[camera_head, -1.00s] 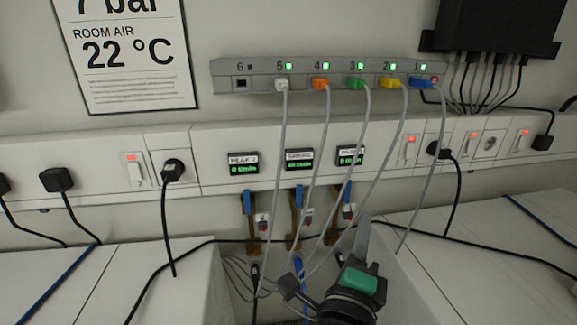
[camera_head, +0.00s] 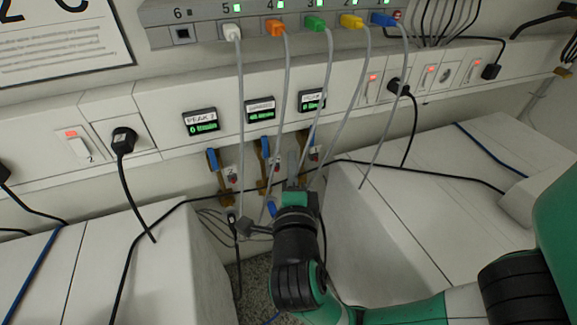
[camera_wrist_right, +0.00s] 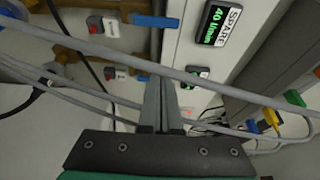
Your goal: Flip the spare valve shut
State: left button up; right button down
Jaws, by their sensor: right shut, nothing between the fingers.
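The spare valve, with an upright blue lever (camera_head: 265,147) on a brass pipe, is the middle one of three below the wall panel. Its display, labelled SPARE (camera_head: 260,109), also shows in the right wrist view (camera_wrist_right: 220,22) and reads about 40 l/min. The blue lever (camera_wrist_right: 155,20) nearest that display lies along its pipe there. My right gripper (camera_head: 293,165) is shut and empty, just right of the spare valve and in front of the right-hand valve, partly covering it. Its closed fingers (camera_wrist_right: 160,85) point towards the panel, apart from the blue lever. My left gripper is out of view.
A left valve (camera_head: 212,160) stands beside it under the PEAK 2 display (camera_head: 201,121). Grey network cables hang from the port strip (camera_head: 160,14) across the valves and close to my right gripper. White cabinets (camera_head: 410,215) flank the gap below.

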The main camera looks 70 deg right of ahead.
aim_at(264, 147)
jog(key=w+d, duration=0.3)
jog(key=w, duration=0.2)
jog(key=shift+w+d, duration=0.2)
jog(key=shift+d, duration=0.05)
dwell(0.3)
